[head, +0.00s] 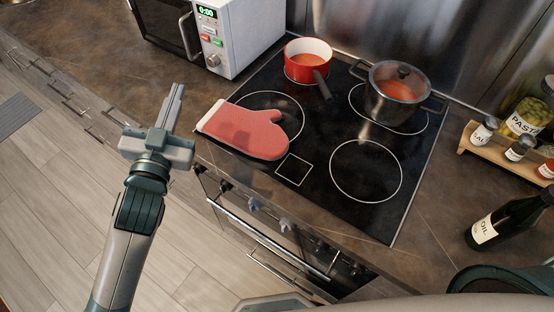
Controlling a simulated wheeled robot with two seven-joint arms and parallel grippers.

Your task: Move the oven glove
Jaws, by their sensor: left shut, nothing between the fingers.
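A red oven glove (249,131) with a pale cuff lies flat on the front left of the black cooktop (323,190). It partly covers the front left burner ring, and its cuff reaches the left edge of the cooktop. My left gripper (174,97) is shut and empty, its fingers pointing away from me. In the picture it is to the left of the glove and apart from it, over the counter's front edge. My right gripper is not in view.
A red saucepan (308,58) and a dark lidded pot (391,97) stand on the back burners. A white microwave (232,38) stands at the back left. A spice rack (493,155) and an oil bottle (504,222) stand at the right. The front right burner is clear.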

